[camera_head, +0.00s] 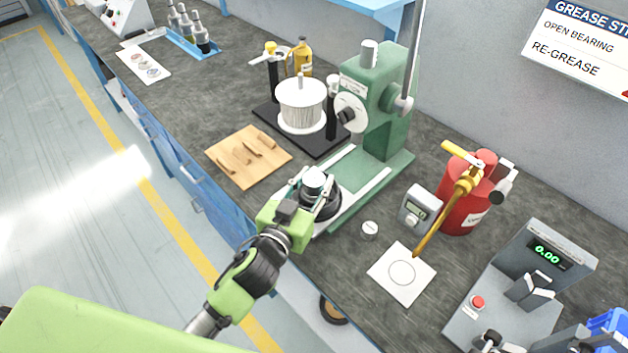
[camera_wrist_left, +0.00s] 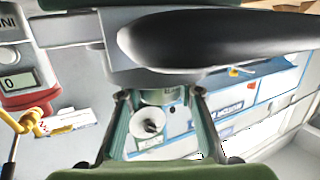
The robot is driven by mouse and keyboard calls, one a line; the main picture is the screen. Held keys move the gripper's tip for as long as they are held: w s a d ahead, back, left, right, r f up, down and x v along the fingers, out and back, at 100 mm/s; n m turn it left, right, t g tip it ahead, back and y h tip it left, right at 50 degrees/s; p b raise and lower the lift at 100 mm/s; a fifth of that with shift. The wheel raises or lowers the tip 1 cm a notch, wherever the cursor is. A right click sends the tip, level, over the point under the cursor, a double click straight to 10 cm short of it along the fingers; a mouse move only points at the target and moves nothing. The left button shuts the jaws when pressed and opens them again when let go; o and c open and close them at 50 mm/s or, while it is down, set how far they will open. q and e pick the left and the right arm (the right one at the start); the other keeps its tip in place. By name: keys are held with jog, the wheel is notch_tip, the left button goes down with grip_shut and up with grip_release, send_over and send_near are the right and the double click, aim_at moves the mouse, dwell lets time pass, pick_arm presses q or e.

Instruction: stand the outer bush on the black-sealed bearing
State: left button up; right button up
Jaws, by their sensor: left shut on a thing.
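My left gripper (camera_head: 318,192) is shut on the outer bush, a pale metal cylinder (camera_head: 314,179), above the base of the green press. The black-sealed bearing (camera_head: 322,207) appears as a dark round body around and below the bush. Fingers cover part of both, so I cannot tell whether the bush touches the bearing. A large dark rounded body (camera_wrist_left: 215,40) fills the top of that view. My right gripper is not in view.
The green press (camera_head: 385,110) rises just behind the gripper. A white pot (camera_head: 301,105) on a black plate and a wooden board (camera_head: 238,173) with tools lie to the left. A white pad (camera_head: 402,286), a red canister (camera_head: 466,205) and a scale (camera_head: 545,258) stand to the right.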

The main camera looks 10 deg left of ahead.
pick_arm(q)
jog(key=o, duration=1.3)
jog(key=shift+r, duration=0.2)
jog(key=shift+r+p, duration=0.45)
jog(key=shift+p, duration=0.1)
jog(key=v, duration=0.3)
jog(key=b+v, duration=0.1)
jog(key=v, duration=0.3)
jog(key=b+v, duration=0.1)
jog(key=v, duration=0.3)
jog(key=shift+f, duration=0.3)
jog(key=shift+s+a+r+b, duration=0.2)
jog(key=shift+s+b, duration=0.1)
jog(key=shift+s, duration=0.2)
